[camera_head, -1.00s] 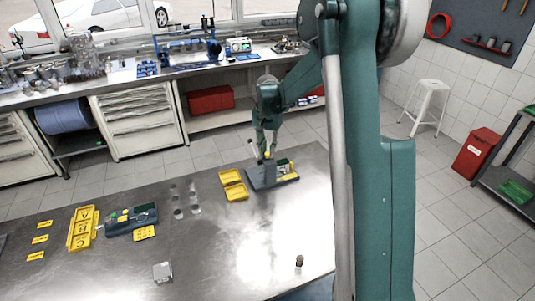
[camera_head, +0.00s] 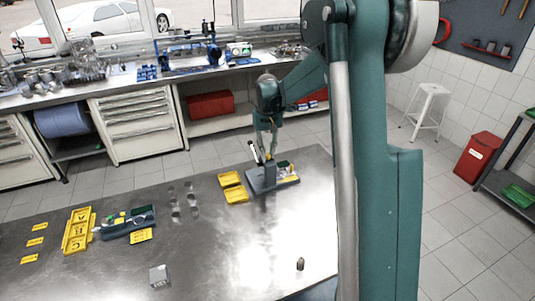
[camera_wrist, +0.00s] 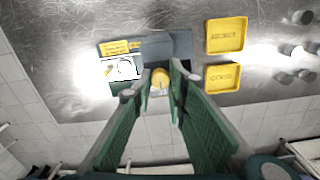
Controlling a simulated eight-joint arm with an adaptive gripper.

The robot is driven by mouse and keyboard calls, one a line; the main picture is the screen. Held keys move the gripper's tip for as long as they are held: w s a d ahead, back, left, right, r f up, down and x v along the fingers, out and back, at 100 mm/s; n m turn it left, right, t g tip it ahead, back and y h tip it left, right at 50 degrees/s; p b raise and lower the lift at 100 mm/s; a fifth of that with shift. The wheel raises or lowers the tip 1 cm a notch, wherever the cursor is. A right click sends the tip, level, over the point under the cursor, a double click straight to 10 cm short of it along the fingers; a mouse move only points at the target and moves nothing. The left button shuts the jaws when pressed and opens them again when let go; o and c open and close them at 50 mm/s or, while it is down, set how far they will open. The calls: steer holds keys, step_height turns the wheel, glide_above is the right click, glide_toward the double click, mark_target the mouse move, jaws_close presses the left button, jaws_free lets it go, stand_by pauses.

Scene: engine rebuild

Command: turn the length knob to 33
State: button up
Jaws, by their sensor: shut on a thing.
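A grey bench device (camera_head: 261,187) stands on the steel table and also shows in the wrist view (camera_wrist: 168,45). It has a bright, washed-out dial face (camera_wrist: 122,68) and a yellow label (camera_wrist: 120,46). A round yellow knob (camera_wrist: 160,77) sits between my fingertips. My gripper (camera_wrist: 159,82) is shut on this knob, with a finger on each side of it. In the head view my gripper (camera_head: 266,157) reaches down to the device from above. I cannot read any number on the dial or label.
Two yellow trays (camera_head: 229,179) (camera_head: 236,196) lie just left of the device. Several small metal parts (camera_head: 184,200) stand farther left. A yellow tray (camera_head: 78,231) and a blue-grey device (camera_head: 128,222) are at the table's left. The table's front middle is mostly clear.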

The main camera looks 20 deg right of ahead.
mark_target(267, 155)
steer(key=o, duration=0.9)
steer(key=shift+r, duration=0.1)
steer(key=shift+r, duration=5.9)
steer(key=shift+s, duration=0.1)
